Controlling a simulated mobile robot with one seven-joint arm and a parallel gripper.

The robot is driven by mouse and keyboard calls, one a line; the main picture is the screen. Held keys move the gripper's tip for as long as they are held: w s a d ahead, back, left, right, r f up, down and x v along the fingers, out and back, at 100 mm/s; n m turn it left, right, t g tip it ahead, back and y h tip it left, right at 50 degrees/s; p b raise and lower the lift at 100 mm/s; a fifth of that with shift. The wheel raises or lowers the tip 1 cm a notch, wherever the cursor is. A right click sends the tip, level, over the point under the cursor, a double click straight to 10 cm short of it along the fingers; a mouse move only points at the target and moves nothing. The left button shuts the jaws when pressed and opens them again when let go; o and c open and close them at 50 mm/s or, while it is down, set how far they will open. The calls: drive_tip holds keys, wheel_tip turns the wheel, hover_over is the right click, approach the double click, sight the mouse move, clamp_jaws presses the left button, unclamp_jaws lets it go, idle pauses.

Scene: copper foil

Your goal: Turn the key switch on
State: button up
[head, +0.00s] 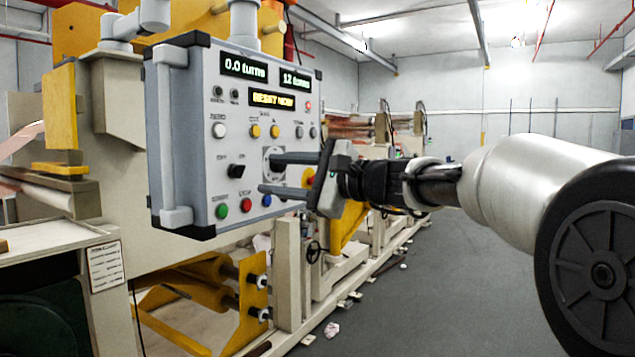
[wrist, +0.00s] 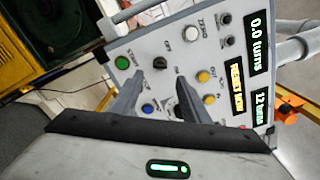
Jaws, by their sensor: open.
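The grey control box (head: 190,100) carries a black rotary switch (head: 236,171) with small markings beside it. This switch also shows in the wrist view (wrist: 160,63), ahead of and between my fingertips. A square pale plate with a round dark fitting (head: 273,153) sits right of it, partly hidden by my upper finger. I cannot tell for sure which of these is the key switch. My gripper (head: 266,173) is open and empty, its two fingers pointing at the panel. I cannot tell whether the fingertips touch it.
Green (head: 222,211), red (head: 246,205) and blue (head: 266,200) buttons lie along the panel bottom, close to my lower finger. Yellow buttons (head: 256,131) are above. A yellow-red stop button (head: 308,177) is near my gripper. Grey floor (head: 430,290) is open to the right.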

drive_tip(key=v, duration=1)
drive_tip(key=shift+f+b, duration=0.1)
drive_tip(key=shift+b, duration=0.2)
